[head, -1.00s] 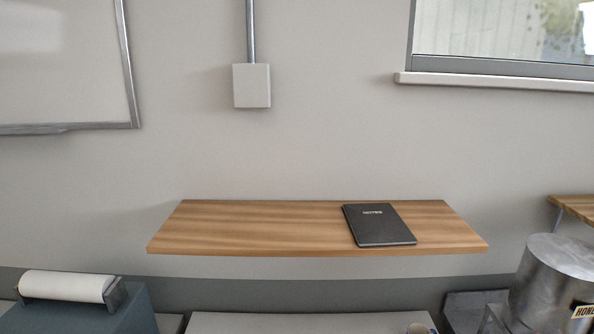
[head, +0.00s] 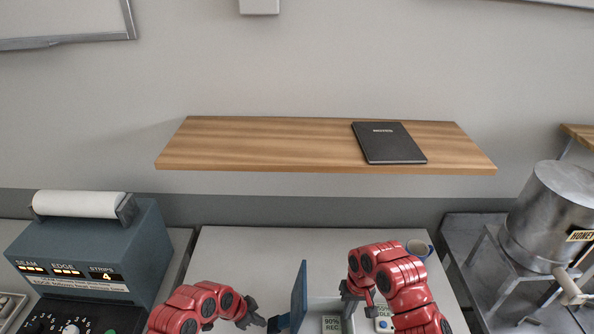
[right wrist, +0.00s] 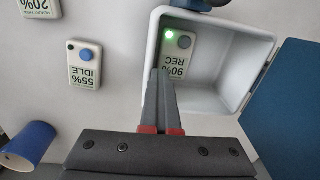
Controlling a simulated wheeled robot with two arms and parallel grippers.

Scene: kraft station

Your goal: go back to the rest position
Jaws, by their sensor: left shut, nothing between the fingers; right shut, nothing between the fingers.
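My left gripper (head: 258,318) is shut and empty, low in the head view, just left of an upright blue lid (head: 299,296). My right gripper (head: 349,300) is shut and empty to the right of that lid. In the right wrist view its fingers (right wrist: 166,78) are together, in front of an open white box (right wrist: 222,104). A recorder marked 90% REC (right wrist: 178,55) with a lit green light lies in the box. The blue lid also shows in the right wrist view (right wrist: 298,105). Whether the fingers touch the box I cannot tell.
A recorder marked 55% IDLE (right wrist: 85,64) lies outside the box; another marked 20% (right wrist: 38,8) is partly cut off. A blue cup (head: 419,248) stands behind my right arm. A strip machine (head: 95,255) is left, a metal drum (head: 550,208) right. A shelf (head: 260,145) holds a notebook (head: 389,143).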

